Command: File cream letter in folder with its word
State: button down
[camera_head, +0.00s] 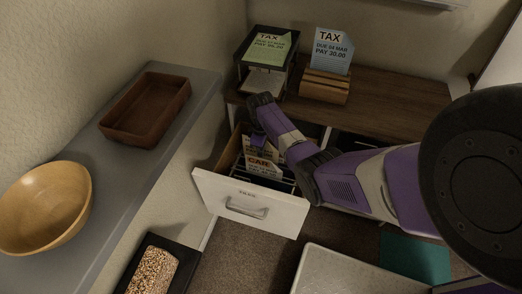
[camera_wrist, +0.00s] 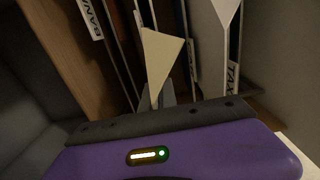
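My gripper (camera_head: 258,138) reaches down into the open drawer (camera_head: 222,193). In the wrist view, its narrow fingers (camera_wrist: 158,97) are close together on the lower end of a cream letter (camera_wrist: 161,58), which shows as a slanting wedge. In the head view, a cream paper (camera_head: 262,145) shows just below my gripper, its print partly unreadable. In front of it stands a pale paper (camera_head: 262,166) reading CAR. Upright folders fill the drawer; in the wrist view one tab (camera_wrist: 91,18) seems to read BANK and another (camera_wrist: 232,76) TAX. The letter's own word and its lower end are hidden.
A black tray stand (camera_head: 241,66) holds a green TAX letter (camera_head: 270,46). A wooden holder (camera_head: 322,87) carries a blue TAX letter (camera_head: 331,50). A brown tray (camera_head: 146,108) and wooden bowl (camera_head: 45,207) stand on the grey shelf at left.

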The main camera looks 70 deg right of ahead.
notch_tip(320, 180, down, 2)
jog(key=shift+f+b, duration=0.15)
jog(key=shift+b, duration=0.7)
jog(key=c, duration=1.6)
grip_release()
notch_tip(320, 180, up, 8)
jog(key=p, duration=0.1)
jog(key=shift+p, duration=0.4)
jog(key=shift+f, duration=0.1)
